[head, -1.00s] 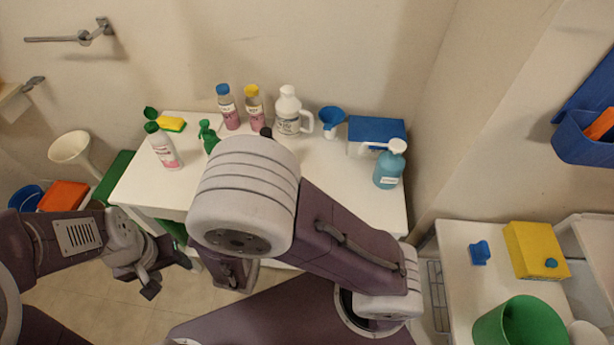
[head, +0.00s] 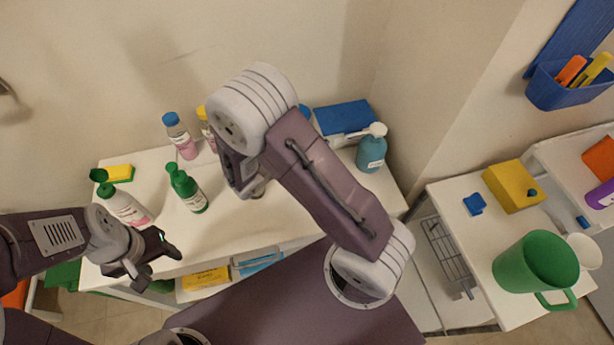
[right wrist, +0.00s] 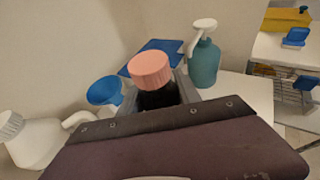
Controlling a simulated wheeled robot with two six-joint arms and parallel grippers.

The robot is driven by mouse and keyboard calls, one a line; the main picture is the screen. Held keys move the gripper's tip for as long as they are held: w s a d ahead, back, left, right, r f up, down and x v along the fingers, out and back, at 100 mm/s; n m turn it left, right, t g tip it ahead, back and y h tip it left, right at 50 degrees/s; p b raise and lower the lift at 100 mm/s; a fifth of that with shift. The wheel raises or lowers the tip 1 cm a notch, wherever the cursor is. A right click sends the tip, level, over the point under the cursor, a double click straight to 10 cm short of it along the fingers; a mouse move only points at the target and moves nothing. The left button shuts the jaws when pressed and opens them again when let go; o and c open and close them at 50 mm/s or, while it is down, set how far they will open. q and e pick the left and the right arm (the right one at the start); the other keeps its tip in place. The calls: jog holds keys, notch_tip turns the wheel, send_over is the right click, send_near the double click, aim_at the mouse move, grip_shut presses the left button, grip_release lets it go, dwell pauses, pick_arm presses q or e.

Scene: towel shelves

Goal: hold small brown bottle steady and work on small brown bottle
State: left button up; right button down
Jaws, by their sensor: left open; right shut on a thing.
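The small brown bottle (right wrist: 158,98) shows in the right wrist view as a very dark body under a pink screw cap (right wrist: 151,70). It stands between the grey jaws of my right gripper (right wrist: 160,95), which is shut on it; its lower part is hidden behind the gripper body. In the head view my right arm covers the bottle, and I cannot tell whether its base touches the table. My left gripper (head: 157,264) is open and empty at the front left edge of the white table (head: 235,232), well apart from the bottle.
A blue-capped bottle (head: 181,137), a yellow sponge (head: 118,173) and a teal pump bottle (head: 371,150) also stand on the table. The front middle is clear.

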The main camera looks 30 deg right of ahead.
notch_tip(320, 180, down, 6)
jog(key=shift+w+a+r+b, duration=0.1)
jog(key=shift+b, duration=0.25)
jog(key=shift+f, duration=2.1)
jog(key=shift+f+b, duration=0.2)
jog(key=shift+b, duration=0.2)
jog(key=c, duration=0.9)
grip_release()
jog(key=shift+o, duration=0.2)
jog(key=shift+r, duration=0.1)
